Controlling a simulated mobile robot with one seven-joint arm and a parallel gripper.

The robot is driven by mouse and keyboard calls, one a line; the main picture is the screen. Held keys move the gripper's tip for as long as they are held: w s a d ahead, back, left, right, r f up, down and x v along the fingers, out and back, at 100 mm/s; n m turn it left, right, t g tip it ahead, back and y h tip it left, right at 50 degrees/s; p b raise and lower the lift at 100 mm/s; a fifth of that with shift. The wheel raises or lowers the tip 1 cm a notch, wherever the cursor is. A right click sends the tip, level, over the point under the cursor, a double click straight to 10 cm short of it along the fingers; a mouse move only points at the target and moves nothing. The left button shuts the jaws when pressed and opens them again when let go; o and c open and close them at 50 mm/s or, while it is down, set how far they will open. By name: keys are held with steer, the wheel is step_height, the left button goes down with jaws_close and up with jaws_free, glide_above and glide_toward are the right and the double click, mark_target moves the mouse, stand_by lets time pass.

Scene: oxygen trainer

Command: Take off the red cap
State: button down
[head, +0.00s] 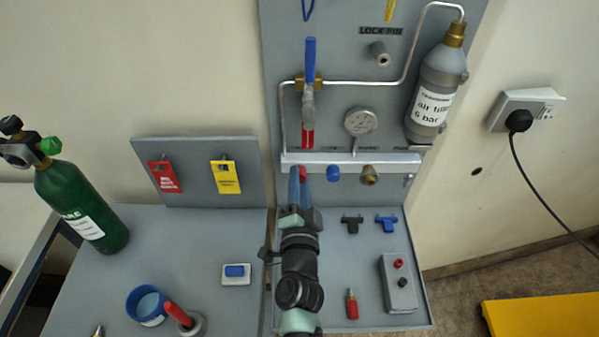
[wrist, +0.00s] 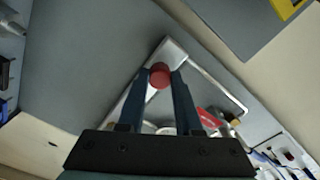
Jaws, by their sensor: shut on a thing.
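The red cap (head: 303,174) is on the left end of the white manifold bar (head: 345,158) on the upright panel. In the wrist view the red cap (wrist: 160,75) sits between the tips of my two dark fingers, with its round end facing the camera. My gripper (head: 299,178) reaches up to the bar from below and is shut on the cap. The fingers hide part of the cap in the head view. I cannot tell whether the cap is still seated on its port.
A blue cap (head: 334,174) and a brass fitting (head: 370,175) are close to the right on the bar. A blue-handled valve (head: 310,62) and a gauge (head: 361,121) are above. Black (head: 352,223) and blue (head: 387,223) T-shaped pieces lie at the right. A green cylinder (head: 82,205) stands left.

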steer(key=n, duration=0.2)
steer(key=shift+n, duration=0.3)
steer(key=shift+n, duration=0.6)
steer(key=c, duration=0.6)
jaws_free()
steer(key=shift+s, duration=0.15)
steer(key=s+m, duration=0.2)
steer(key=m, duration=0.1)
steer(key=shift+s+m, duration=0.1)
steer(key=shift+m, duration=0.2)
